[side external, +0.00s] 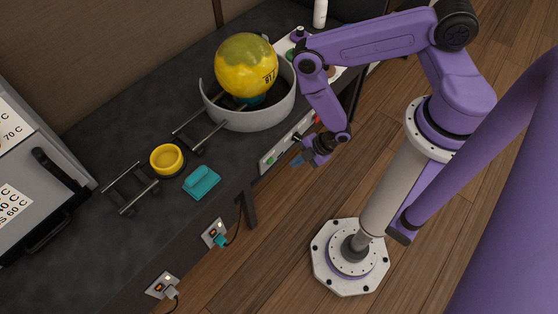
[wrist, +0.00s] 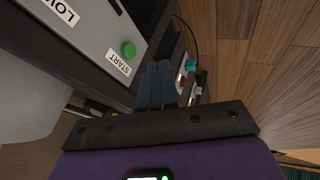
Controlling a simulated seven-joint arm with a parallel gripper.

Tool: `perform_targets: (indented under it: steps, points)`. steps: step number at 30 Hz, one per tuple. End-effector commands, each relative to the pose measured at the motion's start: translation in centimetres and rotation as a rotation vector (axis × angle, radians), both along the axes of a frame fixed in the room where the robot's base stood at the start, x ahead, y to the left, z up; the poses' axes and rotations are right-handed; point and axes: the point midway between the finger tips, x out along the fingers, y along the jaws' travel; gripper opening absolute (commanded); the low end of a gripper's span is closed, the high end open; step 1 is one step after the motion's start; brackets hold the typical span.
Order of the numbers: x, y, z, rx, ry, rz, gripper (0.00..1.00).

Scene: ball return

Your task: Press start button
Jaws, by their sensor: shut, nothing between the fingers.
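The green start button (wrist: 128,49) sits on a light grey panel (wrist: 92,30), beside a white label reading START (wrist: 118,62) in the wrist view. In the side view the panel (side external: 289,143) is on the front edge of the dark counter, with a small green button (side external: 270,160) near its left end. My gripper (side external: 299,161) hangs in front of the panel, close to that end. In the wrist view my gripper (wrist: 160,72) has its blue fingers together, empty, pointing past the right side of the button. The fingers look apart from the button.
A grey round bowl (side external: 228,116) holds a yellow ball-like globe (side external: 246,65). A yellow cup (side external: 166,158), rails and a teal block (side external: 201,182) lie on the dark counter (side external: 115,130). Sockets with plugs (side external: 215,234) are below its edge.

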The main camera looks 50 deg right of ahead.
Motion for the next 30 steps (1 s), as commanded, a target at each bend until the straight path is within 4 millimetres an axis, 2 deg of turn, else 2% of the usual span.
perform_targets:
  steps: [12,15,21,30]
  points:
    - [2.3,1.9,-4.0,0.000,-0.001,0.001,0.00]
    - [4.0,1.9,-4.0,0.003,-0.004,-0.005,0.00]
    - [5.9,1.9,-4.0,0.001,-0.002,-0.001,0.00]
    - [6.4,1.9,-4.0,0.000,0.000,0.000,0.00]
